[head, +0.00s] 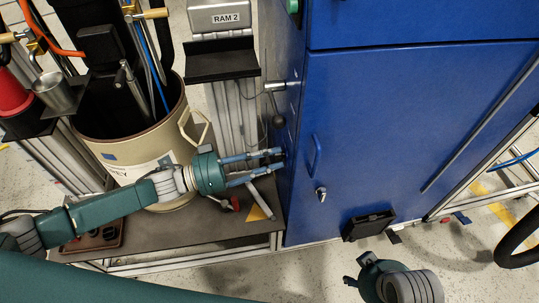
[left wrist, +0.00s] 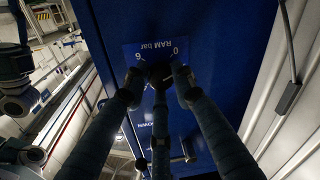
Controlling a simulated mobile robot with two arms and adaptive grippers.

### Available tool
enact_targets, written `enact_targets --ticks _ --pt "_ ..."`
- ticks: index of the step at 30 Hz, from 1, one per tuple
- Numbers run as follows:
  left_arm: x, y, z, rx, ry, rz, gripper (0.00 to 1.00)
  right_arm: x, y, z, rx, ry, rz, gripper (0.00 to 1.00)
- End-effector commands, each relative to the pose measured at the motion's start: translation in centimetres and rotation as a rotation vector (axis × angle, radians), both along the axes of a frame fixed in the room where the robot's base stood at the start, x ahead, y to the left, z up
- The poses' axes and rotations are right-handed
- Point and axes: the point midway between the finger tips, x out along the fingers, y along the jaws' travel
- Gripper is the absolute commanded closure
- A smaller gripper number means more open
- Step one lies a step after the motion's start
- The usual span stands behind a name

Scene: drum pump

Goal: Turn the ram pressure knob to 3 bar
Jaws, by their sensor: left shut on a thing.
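The ram pressure knob is a small dark knob (left wrist: 158,76) on the blue cabinet's side, under a blue label reading "RAM bar" with 0 and 6 marks. In the left wrist view the fingers of my left gripper (left wrist: 156,84) close around it. Its pointer and setting are hidden by the fingers. In the head view my left gripper (head: 270,164) reaches right against the cabinet's left side, and the knob is hidden there. My right gripper (head: 366,274) is at the bottom of the head view, apart from the cabinet; its fingers are hardly visible.
The blue cabinet (head: 400,120) has a handle and a key lock on its front. A cream drum (head: 140,150) stands left on a dark platform (head: 190,232), just behind my left arm. The RAM 2 box (head: 221,17) is above. Open floor lies at the lower right.

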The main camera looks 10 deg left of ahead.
Motion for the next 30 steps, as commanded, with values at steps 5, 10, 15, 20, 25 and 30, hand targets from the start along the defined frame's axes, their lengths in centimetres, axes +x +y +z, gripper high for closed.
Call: enact_targets --ticks 5,10,15,20,25,30 --pt "0.26 0.12 0.19 0.035 -0.116 0.005 1.0 -0.01 0.05 -0.32 0.0 0.003 0.0 0.55" --pt "0.3 0.18 0.18 0.061 -0.195 0.006 1.0 -0.16 0.11 -0.38 0.002 0.007 0.0 0.55" --pt "0.32 0.18 0.27 0.075 -0.242 0.006 1.0 -0.26 0.24 0.01 0.006 0.005 -0.001 0.55" --pt "0.36 0.17 0.33 0.08 -0.259 0.005 1.0 -0.17 0.32 0.26 0.008 0.0 -0.002 0.55" --pt "0.37 0.18 0.37 0.08 -0.261 0.006 1.0 -0.27 0.3 0.2 0.008 0.002 -0.002 0.55" --pt "0.39 0.18 0.4 0.079 -0.26 0.006 1.0 -0.34 0.27 0.13 0.006 0.005 -0.002 0.55"
